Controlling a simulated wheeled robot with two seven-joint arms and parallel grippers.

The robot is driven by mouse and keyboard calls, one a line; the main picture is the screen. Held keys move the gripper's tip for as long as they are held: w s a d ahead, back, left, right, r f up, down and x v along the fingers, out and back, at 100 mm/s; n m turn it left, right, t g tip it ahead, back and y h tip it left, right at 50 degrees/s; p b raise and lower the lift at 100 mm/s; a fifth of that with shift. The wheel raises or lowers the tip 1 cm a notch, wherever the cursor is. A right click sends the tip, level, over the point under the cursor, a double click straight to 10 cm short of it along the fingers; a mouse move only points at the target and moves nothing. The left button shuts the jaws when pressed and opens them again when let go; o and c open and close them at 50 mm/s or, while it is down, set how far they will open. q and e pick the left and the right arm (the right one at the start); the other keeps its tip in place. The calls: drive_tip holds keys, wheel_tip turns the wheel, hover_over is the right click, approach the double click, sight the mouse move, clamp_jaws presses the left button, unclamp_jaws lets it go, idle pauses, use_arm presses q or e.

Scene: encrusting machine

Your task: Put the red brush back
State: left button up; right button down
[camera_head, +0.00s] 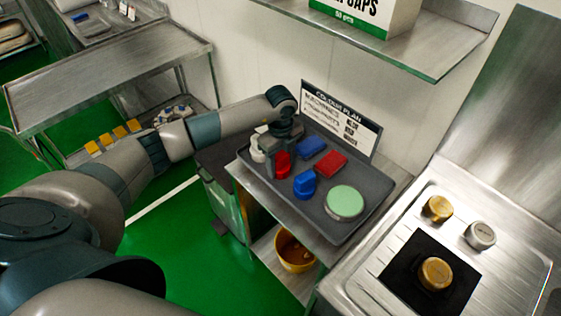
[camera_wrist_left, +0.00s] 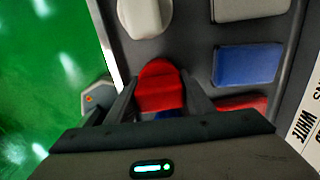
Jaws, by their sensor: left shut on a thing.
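The red brush (camera_head: 283,164) is between the fingers of my left gripper (camera_head: 278,152), over the left part of the dark grey tray (camera_head: 322,222). The gripper is shut on it. In the left wrist view the red brush (camera_wrist_left: 160,84) shows its rounded red top between the two dark fingers (camera_wrist_left: 160,98). I cannot tell whether its underside touches the tray. A white brush (camera_head: 258,151) stands beside it at the tray's left end, partly hidden by the gripper. A blue brush (camera_head: 304,184) stands to the right and nearer. My right gripper is not in view.
A blue block (camera_head: 312,147) and a red block (camera_head: 331,164) lie behind the brushes. A round green-topped item (camera_head: 345,202) sits at the right. A colour plan sign (camera_head: 342,115) stands behind the tray. A shelf (camera_head: 400,35) hangs above. Metal knobs (camera_head: 438,208) stand on the right counter.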

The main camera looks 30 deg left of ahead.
use_arm(q)
drive_tip(key=shift+f, duration=0.15)
drive_tip(key=o, duration=1.1)
drive_tip(key=shift+r, duration=0.25)
wheel_tip(320, 180, up, 11)
drive_tip(key=b, duration=0.4)
drive_tip(key=shift+f, duration=0.1)
drive_tip(key=shift+r, duration=0.55)
